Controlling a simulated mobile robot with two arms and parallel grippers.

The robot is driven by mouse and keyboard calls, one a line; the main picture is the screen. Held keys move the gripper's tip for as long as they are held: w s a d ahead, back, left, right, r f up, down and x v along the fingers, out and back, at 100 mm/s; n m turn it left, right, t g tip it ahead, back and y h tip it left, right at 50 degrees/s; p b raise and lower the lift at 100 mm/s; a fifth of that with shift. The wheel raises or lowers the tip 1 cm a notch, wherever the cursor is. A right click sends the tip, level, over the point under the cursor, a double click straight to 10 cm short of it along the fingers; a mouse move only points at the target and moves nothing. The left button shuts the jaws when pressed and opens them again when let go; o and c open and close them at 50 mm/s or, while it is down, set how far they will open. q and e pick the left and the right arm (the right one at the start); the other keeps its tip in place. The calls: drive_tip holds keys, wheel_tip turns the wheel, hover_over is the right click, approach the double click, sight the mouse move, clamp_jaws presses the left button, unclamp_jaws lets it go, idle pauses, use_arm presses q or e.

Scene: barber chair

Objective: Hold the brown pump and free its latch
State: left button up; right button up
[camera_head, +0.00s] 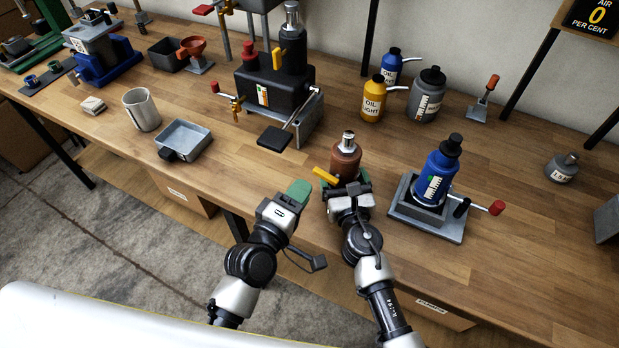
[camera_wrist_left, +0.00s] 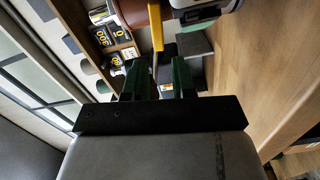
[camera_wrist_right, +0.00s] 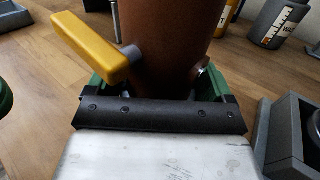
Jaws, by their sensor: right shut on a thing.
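The brown pump (camera_head: 346,160), with a silver top, stands upright near the bench's front edge; I cannot tell whether its base touches the bench. Its yellow latch (camera_head: 325,176) sticks out to the left and also shows in the right wrist view (camera_wrist_right: 92,47). My right gripper (camera_head: 346,187) is shut on the brown body, with green fingers on either side of it (camera_wrist_right: 165,88). My left gripper (camera_head: 299,190) is open and empty, left of the latch and apart from it. In the left wrist view the latch (camera_wrist_left: 157,27) lies ahead of the gap between the fingers (camera_wrist_left: 158,80).
A blue bottle (camera_head: 438,170) sits in a grey holder with a red-knobbed lever (camera_head: 496,208) to the right. A black pump unit (camera_head: 272,90) stands behind. A grey tray (camera_head: 185,140) and a mug (camera_head: 141,110) are at left. The bench's front right is bare.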

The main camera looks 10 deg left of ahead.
drive_tip(key=shift+f, duration=0.1)
use_arm(q)
drive_tip(key=v, duration=0.7)
